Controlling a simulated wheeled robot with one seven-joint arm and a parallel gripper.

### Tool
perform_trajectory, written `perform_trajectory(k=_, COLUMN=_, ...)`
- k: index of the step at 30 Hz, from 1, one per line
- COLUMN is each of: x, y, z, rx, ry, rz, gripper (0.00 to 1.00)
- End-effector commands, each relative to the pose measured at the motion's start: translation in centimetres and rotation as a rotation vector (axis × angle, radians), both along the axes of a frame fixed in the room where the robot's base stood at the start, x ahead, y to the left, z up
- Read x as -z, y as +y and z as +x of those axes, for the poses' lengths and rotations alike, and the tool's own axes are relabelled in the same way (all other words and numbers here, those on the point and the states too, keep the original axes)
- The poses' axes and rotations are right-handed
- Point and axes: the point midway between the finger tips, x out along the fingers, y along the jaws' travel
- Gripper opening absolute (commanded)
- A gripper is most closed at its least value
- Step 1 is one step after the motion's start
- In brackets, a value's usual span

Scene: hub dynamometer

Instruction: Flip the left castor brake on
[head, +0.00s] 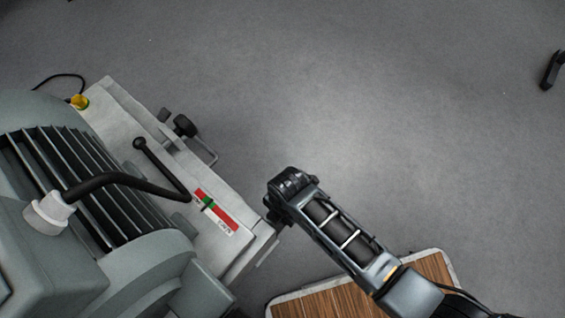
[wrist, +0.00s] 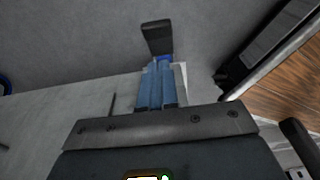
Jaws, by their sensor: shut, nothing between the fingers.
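A grey machine on a pale base plate (head: 115,100) fills the left of the head view. A dark castor part with a round knob (head: 184,125) sticks out from the plate's far edge. My gripper is at the plate's near right corner in the head view, pointing down, its fingertips hidden by my wrist. In the wrist view my gripper (wrist: 160,70) has its bluish fingers together, with nothing between them. A dark flat tab (wrist: 157,38) shows just past the fingertips; I cannot tell if they touch it or whether it is the brake lever.
A wood-topped surface with a pale rim (head: 270,311) lies at the bottom, under my arm. A black cable arm (head: 165,170) and a red-green label (head: 215,210) are on the machine side. Open grey floor (head: 350,100) lies beyond. A dark object (head: 551,70) is at far right.

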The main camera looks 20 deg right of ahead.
Motion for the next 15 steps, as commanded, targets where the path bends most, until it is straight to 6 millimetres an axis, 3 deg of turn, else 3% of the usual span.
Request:
perform_trajectory(k=1, x=1.6, y=0.1, z=-0.1, rx=-0.001, ry=0.001, rz=0.0, gripper=0.0)
perform_trajectory(k=6, x=4.3, y=-0.1, z=0.1, rx=0.002, ry=0.0, rz=0.0, gripper=0.0)
perform_trajectory(k=15, x=6.3, y=-0.9, z=0.6, rx=0.001, ry=-0.001, rz=0.0, gripper=0.0)
